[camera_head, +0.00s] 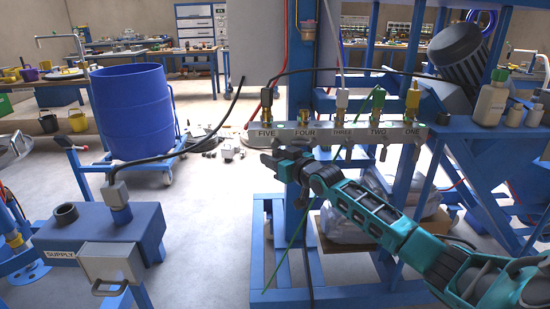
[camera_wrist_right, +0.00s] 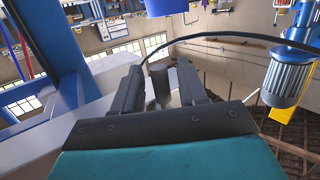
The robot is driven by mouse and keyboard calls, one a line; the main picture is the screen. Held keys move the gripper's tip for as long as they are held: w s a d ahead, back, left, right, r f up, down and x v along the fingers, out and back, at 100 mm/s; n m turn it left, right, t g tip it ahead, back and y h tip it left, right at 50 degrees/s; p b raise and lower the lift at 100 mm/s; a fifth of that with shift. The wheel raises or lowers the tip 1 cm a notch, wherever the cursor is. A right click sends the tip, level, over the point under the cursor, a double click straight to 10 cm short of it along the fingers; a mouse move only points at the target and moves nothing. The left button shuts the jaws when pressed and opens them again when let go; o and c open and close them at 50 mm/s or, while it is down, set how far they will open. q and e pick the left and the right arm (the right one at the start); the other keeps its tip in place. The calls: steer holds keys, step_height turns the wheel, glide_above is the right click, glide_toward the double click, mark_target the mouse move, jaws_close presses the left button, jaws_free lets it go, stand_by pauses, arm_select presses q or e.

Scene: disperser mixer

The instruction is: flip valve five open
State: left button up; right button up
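The valve manifold (camera_head: 350,131) is a grey bar with labels from FIVE at the left to ONE at the right. The FIVE label (camera_head: 266,133) sits at its left end, with a brass fitting and black hose above. My right gripper (camera_head: 274,160) is just below the FIVE label, its teal arm coming in from the lower right. In the right wrist view the two dark fingers (camera_wrist_right: 160,90) stand apart, with a grey cylindrical piece (camera_wrist_right: 160,84) between them. I cannot tell if they touch it. Valve five's handle is not clear in the head view. My left gripper does not show.
A blue drum (camera_head: 135,112) stands on a cart at left. A blue SUPPLY box (camera_head: 105,235) with a hose is at lower left. A blue post (camera_head: 300,60) rises behind the manifold. A black hose arcs above the fingers in the wrist view. Floor left of the manifold is mostly open.

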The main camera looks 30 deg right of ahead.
arm_select(q)
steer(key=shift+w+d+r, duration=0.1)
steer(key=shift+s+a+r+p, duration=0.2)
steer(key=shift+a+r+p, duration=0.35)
steer(key=shift+p, duration=0.6)
arm_select(e)
steer(key=s+r, duration=0.1)
steer(key=s, duration=1.1)
steer(key=shift+s+d+r, duration=0.25)
steer(key=shift+s+r, duration=0.1)
steer(key=shift+s, duration=0.05)
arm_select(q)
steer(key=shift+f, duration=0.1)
